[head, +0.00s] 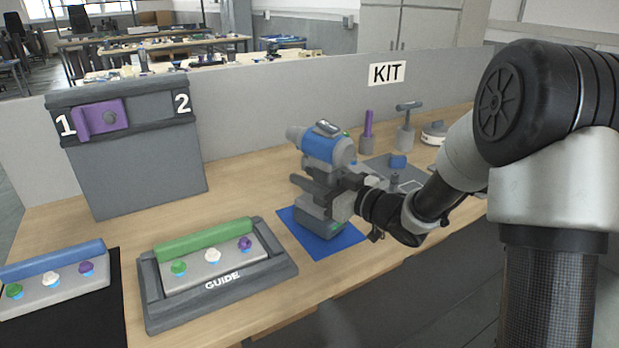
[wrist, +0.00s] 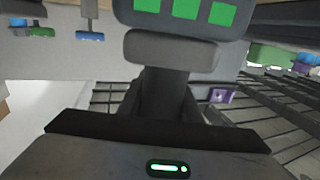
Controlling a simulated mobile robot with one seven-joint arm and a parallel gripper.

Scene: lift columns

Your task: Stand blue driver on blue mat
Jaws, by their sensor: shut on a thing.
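The blue driver (head: 322,148) is a grey power tool with a blue body band, upright over the blue mat (head: 345,239). My gripper (head: 318,188) is shut on its handle from the right. The driver's grey base (head: 318,222) is over the mat, and I cannot tell whether it touches the mat. In the wrist view the driver's dark handle (wrist: 168,95) runs between the fingers, with a grey block and a panel of green squares above it. The mat's back part is hidden behind the driver and gripper.
A grey guide tray (head: 220,290) with a green-handled block stands left of the mat. A block with a blue bar (head: 50,260) lies farther left on a black mat. A grey cabinet (head: 135,165) stands behind. Kit tools, including a hammer (head: 406,125), stand at the back right.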

